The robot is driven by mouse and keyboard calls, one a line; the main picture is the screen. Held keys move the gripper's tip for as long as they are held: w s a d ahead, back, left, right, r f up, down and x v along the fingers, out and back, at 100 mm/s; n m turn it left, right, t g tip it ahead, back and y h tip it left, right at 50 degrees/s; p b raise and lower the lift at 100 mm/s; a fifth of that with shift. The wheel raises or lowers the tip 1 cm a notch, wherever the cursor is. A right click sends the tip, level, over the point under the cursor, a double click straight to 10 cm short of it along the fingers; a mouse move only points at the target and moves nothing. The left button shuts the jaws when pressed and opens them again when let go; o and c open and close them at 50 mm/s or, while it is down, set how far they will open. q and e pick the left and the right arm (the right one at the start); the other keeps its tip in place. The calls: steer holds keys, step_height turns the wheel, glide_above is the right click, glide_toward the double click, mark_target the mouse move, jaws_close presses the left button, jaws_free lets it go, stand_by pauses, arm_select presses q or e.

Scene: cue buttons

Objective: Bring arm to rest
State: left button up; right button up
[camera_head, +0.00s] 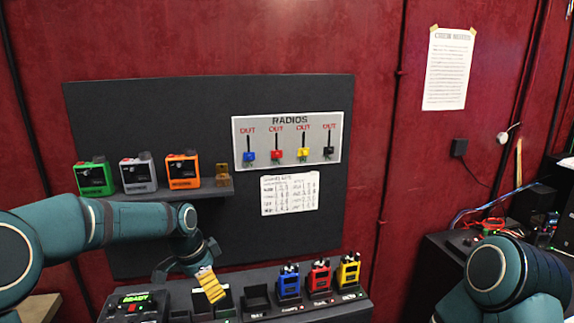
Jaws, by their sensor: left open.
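My left arm (130,222) is teal and reaches in from the left. Its gripper (211,288), with yellowish ribbed fingers, points down over the dark console (180,290), beside an empty-looking slot. It is open and I see nothing held in it. Whether the fingertips touch the console I cannot tell. My right arm (515,275) shows only as a bent teal link at the lower right; its gripper is out of view.
Blue (288,285), red (319,278) and yellow (348,270) radios stand in the console. Green (95,177), grey (138,174) and orange (183,171) devices sit on a shelf above my left forearm. A RADIOS panel (287,141) hangs behind. Dark equipment (440,250) stands near my right arm.

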arm_select(q)
steer(key=s+d+f+n+h+b, duration=0.1)
steer(key=s+d+f+n, duration=0.15)
steer(key=f, duration=0.65)
steer(key=s+d+f+n+b, duration=0.2)
steer(key=s+d+f, duration=0.1)
steer(key=f, duration=0.6)
steer(key=s+d+f+n+t+b, duration=0.1)
steer(key=s+d+f+n+b, duration=0.2)
steer(key=s+f+n, duration=0.5)
steer(key=s+f, duration=0.7)
steer(key=s, duration=0.2)
steer(key=shift+s+f, duration=0.2)
steer(key=shift+f, duration=0.05)
